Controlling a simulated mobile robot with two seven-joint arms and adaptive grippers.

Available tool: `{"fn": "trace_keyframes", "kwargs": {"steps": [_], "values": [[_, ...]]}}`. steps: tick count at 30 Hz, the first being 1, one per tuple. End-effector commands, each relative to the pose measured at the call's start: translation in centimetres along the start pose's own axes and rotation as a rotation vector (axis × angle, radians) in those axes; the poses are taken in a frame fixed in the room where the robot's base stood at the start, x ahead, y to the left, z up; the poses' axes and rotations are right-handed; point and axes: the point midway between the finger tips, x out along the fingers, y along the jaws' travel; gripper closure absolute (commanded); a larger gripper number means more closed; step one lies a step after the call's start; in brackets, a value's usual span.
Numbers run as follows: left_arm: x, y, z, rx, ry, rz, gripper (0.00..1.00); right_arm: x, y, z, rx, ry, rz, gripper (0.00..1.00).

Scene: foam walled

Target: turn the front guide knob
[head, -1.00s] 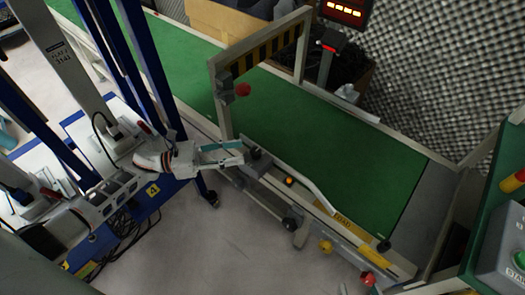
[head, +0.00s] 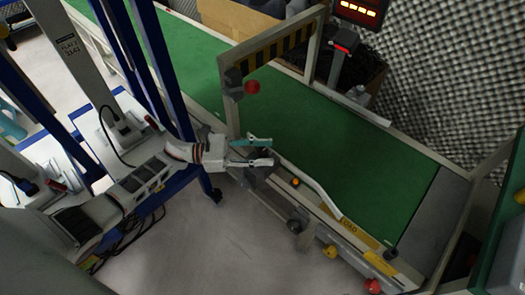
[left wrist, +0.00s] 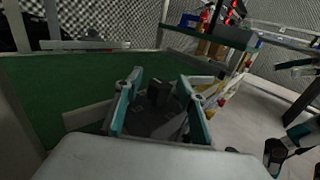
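My left gripper (head: 268,151) reaches in from the left to the near side rail of the green conveyor. Its two teal fingers are parted. A dark guide knob (left wrist: 158,92) on a dark mount shows between the parted fingers (left wrist: 160,105) in the left wrist view. In the head view that knob is mostly hidden by the fingers. I cannot tell whether either finger touches it. A pale guide rail (head: 314,189) runs from near the gripper along the belt.
The green belt (head: 330,150) is empty. A striped gate (head: 275,50) stands over it. Along the near side sit another black knob (head: 297,225), a yellow knob (head: 330,251) and a red knob (head: 373,286). The floor (head: 215,255) in front is clear.

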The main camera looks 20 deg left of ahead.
Motion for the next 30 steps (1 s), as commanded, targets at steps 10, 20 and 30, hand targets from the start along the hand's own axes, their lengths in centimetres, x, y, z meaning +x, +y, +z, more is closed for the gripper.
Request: {"fn": "trace_keyframes", "kwargs": {"steps": [10, 20, 30], "values": [[-0.03, -0.02, -0.05, -0.001, 0.001, 0.0, 1.0, 0.0, -0.01, 0.07, 0.0, -0.001, 0.0, 0.6], [-0.04, -0.11, 0.0, 0.0, 0.0, 0.028, 0.99, -0.02, 0.06, -0.29, -0.004, 0.004, 0.001, 0.6], [0.05, -0.22, 0.27, -0.001, -0.003, 0.232, 0.99, -0.27, 0.73, 0.04, -0.037, -0.013, 0.013, 0.6]]}}
